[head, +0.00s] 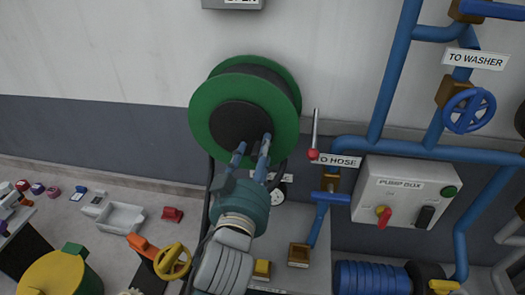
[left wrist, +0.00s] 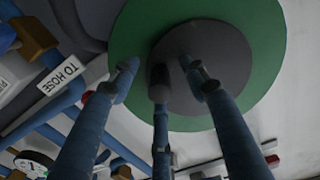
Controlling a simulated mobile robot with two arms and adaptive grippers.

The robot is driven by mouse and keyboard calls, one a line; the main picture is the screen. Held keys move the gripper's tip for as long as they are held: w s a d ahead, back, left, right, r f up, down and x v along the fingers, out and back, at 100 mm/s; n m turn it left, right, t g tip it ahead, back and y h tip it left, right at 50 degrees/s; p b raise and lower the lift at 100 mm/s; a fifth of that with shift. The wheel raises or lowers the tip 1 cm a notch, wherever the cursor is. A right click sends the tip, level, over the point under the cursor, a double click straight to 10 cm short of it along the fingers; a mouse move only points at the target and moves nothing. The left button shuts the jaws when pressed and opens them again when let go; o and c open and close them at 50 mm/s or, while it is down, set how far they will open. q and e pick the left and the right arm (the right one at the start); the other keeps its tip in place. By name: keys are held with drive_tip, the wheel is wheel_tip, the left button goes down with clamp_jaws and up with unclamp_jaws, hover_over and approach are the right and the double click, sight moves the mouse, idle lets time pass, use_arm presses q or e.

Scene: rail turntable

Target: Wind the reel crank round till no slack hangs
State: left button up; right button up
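The reel has a green rim (head: 203,117) and a dark round face (head: 232,118), and hangs on the wall. It also fills the upper part of the left wrist view (left wrist: 262,45). My left gripper (head: 254,145) is in front of the lower part of the dark face, its fingers spread apart. A small dark knob, probably the crank handle (left wrist: 160,74), shows between the fingertips. I cannot tell whether any finger touches it. The crank arm is not clearly visible. A dark hose (head: 209,182) hangs below the reel at the left. My right gripper is not in view.
A red-knobbed lever (head: 314,153) stands just right of the reel, above blue pipes (head: 385,145). A pump box (head: 405,190) is further right. A gauge (head: 277,196) sits below the reel. A grey tray (head: 120,217) and small items lie at the lower left.

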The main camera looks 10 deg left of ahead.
use_arm(q)
drive_tip(key=c, duration=0.8)
clamp_jaws()
drive_tip(key=shift+d+r, duration=0.1)
drive_tip(key=shift+r, duration=0.15)
drive_tip(key=shift+d+r, duration=0.3)
drive_tip(key=shift+r, duration=0.2)
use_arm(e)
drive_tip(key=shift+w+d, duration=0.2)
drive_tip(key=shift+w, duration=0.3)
use_arm(q)
drive_tip(key=shift+r, duration=0.4)
drive_tip(key=shift+o, duration=1.9)
unclamp_jaws()
drive_tip(key=shift+d+r, duration=0.1)
drive_tip(key=o, duration=0.7)
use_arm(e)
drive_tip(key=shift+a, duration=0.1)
